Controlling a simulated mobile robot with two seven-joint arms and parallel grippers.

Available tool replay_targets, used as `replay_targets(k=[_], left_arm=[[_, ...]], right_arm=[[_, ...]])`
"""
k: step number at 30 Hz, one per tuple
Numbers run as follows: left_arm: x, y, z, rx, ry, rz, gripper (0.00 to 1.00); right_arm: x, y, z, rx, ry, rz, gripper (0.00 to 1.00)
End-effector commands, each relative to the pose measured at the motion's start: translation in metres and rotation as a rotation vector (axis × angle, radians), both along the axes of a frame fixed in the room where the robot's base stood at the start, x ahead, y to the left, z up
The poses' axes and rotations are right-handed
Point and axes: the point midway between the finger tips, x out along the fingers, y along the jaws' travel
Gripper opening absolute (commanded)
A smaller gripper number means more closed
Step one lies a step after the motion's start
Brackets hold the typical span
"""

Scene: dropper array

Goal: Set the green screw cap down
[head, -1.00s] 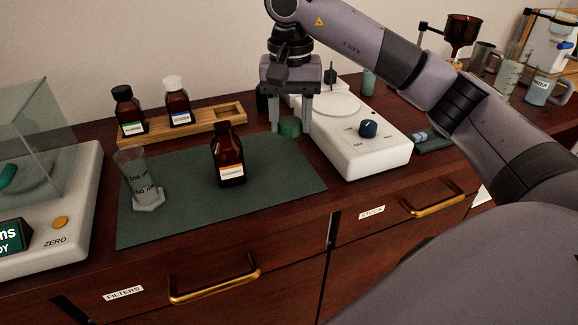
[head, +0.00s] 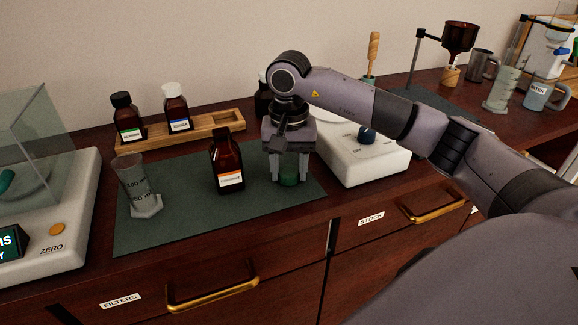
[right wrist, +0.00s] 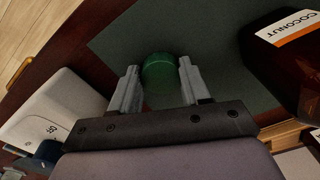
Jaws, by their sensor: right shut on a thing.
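The green screw cap (head: 289,181) is between the fingers of my right gripper (head: 288,178), low over the right part of the dark green mat (head: 180,225). I cannot tell whether the cap touches the mat. In the right wrist view the cap (right wrist: 158,76) sits between the two fingertips (right wrist: 158,84). A brown bottle (head: 227,160) with a white and orange label stands upright on the mat, just left of my right gripper. It also shows at the right of the wrist view (right wrist: 280,55). My left gripper is not in view.
A clear measuring vessel (head: 138,190) stands on the mat's left. A wooden rack (head: 205,128) behind holds two capped brown bottles. A white stirrer plate (head: 365,165) is close to the right of my gripper. A balance (head: 50,255) is at left. The mat's front is clear.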

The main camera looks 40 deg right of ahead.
Motion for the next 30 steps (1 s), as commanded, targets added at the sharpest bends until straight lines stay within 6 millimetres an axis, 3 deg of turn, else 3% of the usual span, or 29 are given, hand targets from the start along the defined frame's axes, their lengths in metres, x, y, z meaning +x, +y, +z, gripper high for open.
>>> replay_targets(k=[3,4,6,14,19,30], left_arm=[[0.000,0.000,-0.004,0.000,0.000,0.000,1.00],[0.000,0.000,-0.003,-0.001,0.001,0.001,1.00],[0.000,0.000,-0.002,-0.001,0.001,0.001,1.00],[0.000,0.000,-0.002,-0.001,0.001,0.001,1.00],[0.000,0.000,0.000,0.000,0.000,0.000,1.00],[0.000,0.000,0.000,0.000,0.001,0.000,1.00]], right_arm=[[0.000,0.000,-0.004,-0.001,0.001,0.000,0.37],[0.000,0.000,-0.003,0.000,0.000,0.000,0.56],[0.000,0.000,-0.002,0.000,0.000,-0.001,0.72],[0.000,0.000,-0.002,0.000,0.000,-0.001,0.72],[0.001,0.000,0.008,0.000,-0.004,-0.001,0.72],[0.001,0.000,0.086,-0.001,-0.004,-0.001,0.72]])
